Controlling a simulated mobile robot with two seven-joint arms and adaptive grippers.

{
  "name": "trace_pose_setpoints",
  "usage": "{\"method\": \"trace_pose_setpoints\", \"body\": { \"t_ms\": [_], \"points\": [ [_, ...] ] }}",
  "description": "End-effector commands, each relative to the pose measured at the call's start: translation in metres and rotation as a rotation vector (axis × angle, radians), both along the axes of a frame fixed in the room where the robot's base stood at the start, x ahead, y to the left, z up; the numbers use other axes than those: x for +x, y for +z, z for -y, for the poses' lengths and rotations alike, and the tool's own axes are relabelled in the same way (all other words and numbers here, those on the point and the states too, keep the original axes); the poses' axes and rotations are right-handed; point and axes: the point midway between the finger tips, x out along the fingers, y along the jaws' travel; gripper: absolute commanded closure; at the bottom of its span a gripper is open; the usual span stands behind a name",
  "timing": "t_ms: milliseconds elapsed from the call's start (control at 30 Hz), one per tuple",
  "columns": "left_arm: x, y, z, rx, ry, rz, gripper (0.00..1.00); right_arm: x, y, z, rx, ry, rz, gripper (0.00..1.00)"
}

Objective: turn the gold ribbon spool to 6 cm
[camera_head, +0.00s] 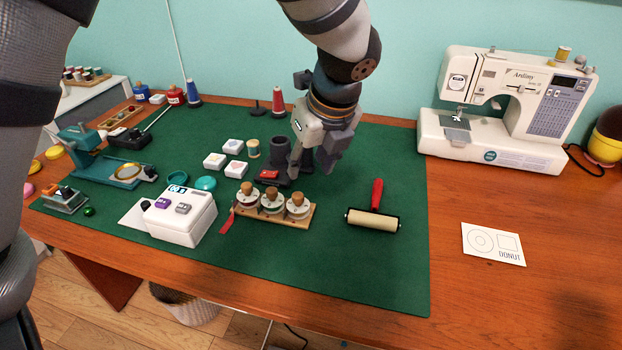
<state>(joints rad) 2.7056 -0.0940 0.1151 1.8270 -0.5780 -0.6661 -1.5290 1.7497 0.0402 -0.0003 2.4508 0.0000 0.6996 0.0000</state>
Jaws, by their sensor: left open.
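A wooden rack (296,222) on the green mat holds three spools in a row, each with a pale dial-like disc and a wooden knob: left spool (248,200), middle spool (272,201) and right spool (297,206). A red ribbon tail (227,222) hangs out at the left end. I cannot tell which spool is gold, and the dial marks are too small to read. My left gripper (312,172) is open and empty, pointing down just behind the rack's right end, apart from the knobs. My right gripper is not in view.
A red-handled roller (373,216) lies right of the rack. A white box with buttons (181,216) stands left. A dark cup (279,153) and a small red-topped item (268,175) are close to my gripper. A sewing machine (510,110) stands at the back right. The mat's front right is clear.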

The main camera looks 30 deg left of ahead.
Motion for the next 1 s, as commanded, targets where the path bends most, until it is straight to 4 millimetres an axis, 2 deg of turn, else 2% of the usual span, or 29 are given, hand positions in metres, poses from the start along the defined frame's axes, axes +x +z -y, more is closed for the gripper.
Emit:
{"method": "trace_pose_setpoints", "body": {
  "t_ms": [200, 333, 500, 767, 800, 967, 1000],
  "points": [
    [0.01, -0.055, -0.019, 0.001, 0.001, -0.009, 0.6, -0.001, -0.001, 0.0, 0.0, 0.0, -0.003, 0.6],
    [0.015, -0.08, -0.028, -0.001, 0.002, -0.007, 0.6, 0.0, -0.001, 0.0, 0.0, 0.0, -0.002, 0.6],
    [0.02, -0.097, -0.034, -0.001, 0.003, -0.002, 0.6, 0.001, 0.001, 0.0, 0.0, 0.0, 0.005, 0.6],
    [0.021, -0.1, -0.035, -0.002, 0.003, -0.001, 0.6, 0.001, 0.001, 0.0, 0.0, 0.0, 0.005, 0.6],
    [0.021, -0.1, -0.035, -0.002, 0.003, -0.001, 0.64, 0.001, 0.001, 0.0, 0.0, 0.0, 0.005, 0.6],
    [0.021, -0.1, -0.035, -0.003, 0.003, -0.001, 1.0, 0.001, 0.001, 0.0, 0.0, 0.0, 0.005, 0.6],
    [0.021, -0.1, -0.035, -0.002, 0.004, -0.002, 1.0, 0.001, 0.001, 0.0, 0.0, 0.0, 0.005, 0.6]
  ]
}}
